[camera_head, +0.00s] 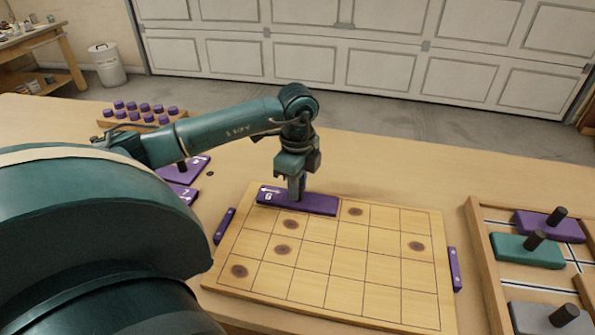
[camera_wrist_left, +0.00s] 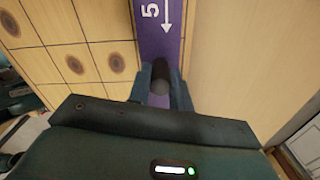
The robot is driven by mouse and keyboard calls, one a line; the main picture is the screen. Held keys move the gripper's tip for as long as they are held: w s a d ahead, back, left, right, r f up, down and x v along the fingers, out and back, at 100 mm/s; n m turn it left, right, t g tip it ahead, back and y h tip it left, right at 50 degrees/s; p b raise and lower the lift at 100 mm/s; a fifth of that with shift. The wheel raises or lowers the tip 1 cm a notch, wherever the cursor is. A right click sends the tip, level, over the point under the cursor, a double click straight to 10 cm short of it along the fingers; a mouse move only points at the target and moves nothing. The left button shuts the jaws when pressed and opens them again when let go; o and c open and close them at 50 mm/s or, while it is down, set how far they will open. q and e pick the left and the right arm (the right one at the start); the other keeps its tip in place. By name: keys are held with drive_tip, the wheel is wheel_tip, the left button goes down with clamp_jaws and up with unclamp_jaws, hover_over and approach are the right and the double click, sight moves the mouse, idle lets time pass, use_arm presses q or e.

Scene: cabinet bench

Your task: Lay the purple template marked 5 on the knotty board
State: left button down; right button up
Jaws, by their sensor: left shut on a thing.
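The purple template marked 5 (camera_head: 325,206) is a long bar with a white arrow at its left end. It is at the back left edge of the knotty board (camera_head: 380,268), over part of the back row of squares. I cannot tell whether it touches the board. My left gripper (camera_head: 297,198) is above its middle, shut on its dark knob. In the left wrist view, the fingers (camera_wrist_left: 160,88) hold the knob, and the template (camera_wrist_left: 174,45) shows a 5 and an arrow. The board (camera_wrist_left: 75,60) lies to its left. My right gripper is not in view.
Other purple templates (camera_head: 182,172) lie left of the board, partly behind my arm. Small purple bars (camera_head: 224,226) (camera_head: 455,269) flank the board. A rack of purple pegs (camera_head: 140,112) stands at the back left. A wooden tray with knobbed purple, teal and grey pieces (camera_head: 525,249) is at right.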

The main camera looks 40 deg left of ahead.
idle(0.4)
use_arm(q)
drive_tip(key=c, duration=1.2)
unclamp_jaws()
drive_tip(key=shift+o, duration=0.5)
drive_tip(key=o, duration=0.3)
